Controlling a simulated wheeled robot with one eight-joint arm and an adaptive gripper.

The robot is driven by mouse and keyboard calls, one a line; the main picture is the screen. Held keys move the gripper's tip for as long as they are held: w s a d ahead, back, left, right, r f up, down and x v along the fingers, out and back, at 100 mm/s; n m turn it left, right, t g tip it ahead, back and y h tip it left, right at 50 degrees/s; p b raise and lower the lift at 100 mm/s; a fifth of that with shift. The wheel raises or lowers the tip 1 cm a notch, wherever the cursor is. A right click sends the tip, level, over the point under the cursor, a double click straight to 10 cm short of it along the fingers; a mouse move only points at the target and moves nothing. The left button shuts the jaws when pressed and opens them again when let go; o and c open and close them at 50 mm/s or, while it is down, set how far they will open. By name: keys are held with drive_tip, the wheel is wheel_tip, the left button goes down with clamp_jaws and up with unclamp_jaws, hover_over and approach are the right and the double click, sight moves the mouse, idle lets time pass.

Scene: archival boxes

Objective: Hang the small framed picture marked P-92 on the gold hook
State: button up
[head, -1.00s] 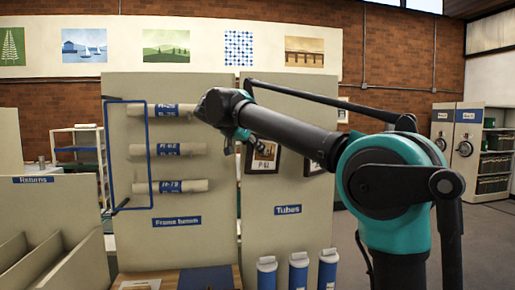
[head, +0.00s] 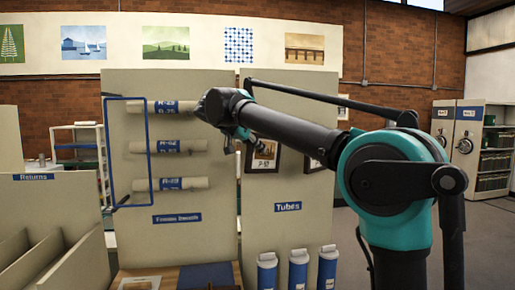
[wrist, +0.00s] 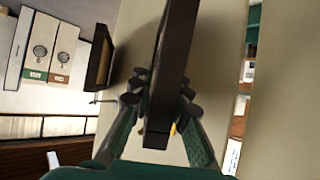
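A small dark-framed picture (head: 264,160) shows beside my gripper on the face of the right panel; its label is too small to read surely. In the wrist view a dark frame (wrist: 176,60) is seen edge-on between the fingers of my gripper (wrist: 160,98), which press on both its sides. In the head view my gripper (head: 243,140) is partly hidden by my arm. A small yellow-gold bit (wrist: 173,130) shows beside the frame's lower end in the wrist view; I cannot tell whether it is the gold hook.
A second dark frame (wrist: 100,55) hangs close by, with a thin metal hook (wrist: 97,101) near it. The left panel (head: 222,100) carries several rolled tubes and a blue outline. Blue-and-white tubes (head: 298,270) stand below the right panel. Slotted Returns bins (head: 60,255) stand at left.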

drive_tip(key=o, duration=0.5)
